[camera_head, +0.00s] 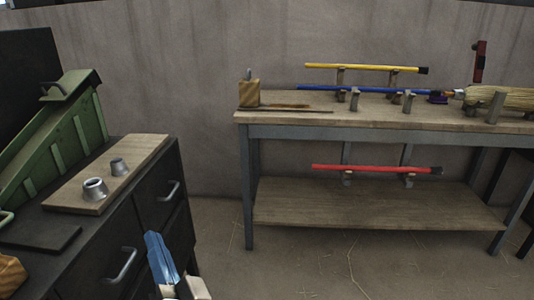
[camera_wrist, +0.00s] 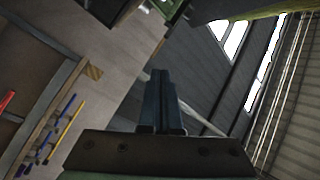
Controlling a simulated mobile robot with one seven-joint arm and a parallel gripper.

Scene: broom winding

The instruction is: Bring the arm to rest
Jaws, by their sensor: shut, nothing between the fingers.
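My gripper (camera_head: 155,240) shows at the bottom of the head view, in front of the dark drawer cabinet, its blue fingers pointing up. In the wrist view my gripper (camera_wrist: 162,74) has its two fingers together with nothing between them. It is in the air, apart from the workbench and everything on it.
A dark cabinet (camera_head: 150,205) at left carries a board (camera_head: 70,193) with two metal collars. The workbench (camera_head: 300,112) at right holds blue (camera_head: 345,89) and yellow (camera_head: 360,67) handles and a straw broom head (camera_head: 510,97); a red handle (camera_head: 375,169) hangs below. Floor between is open.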

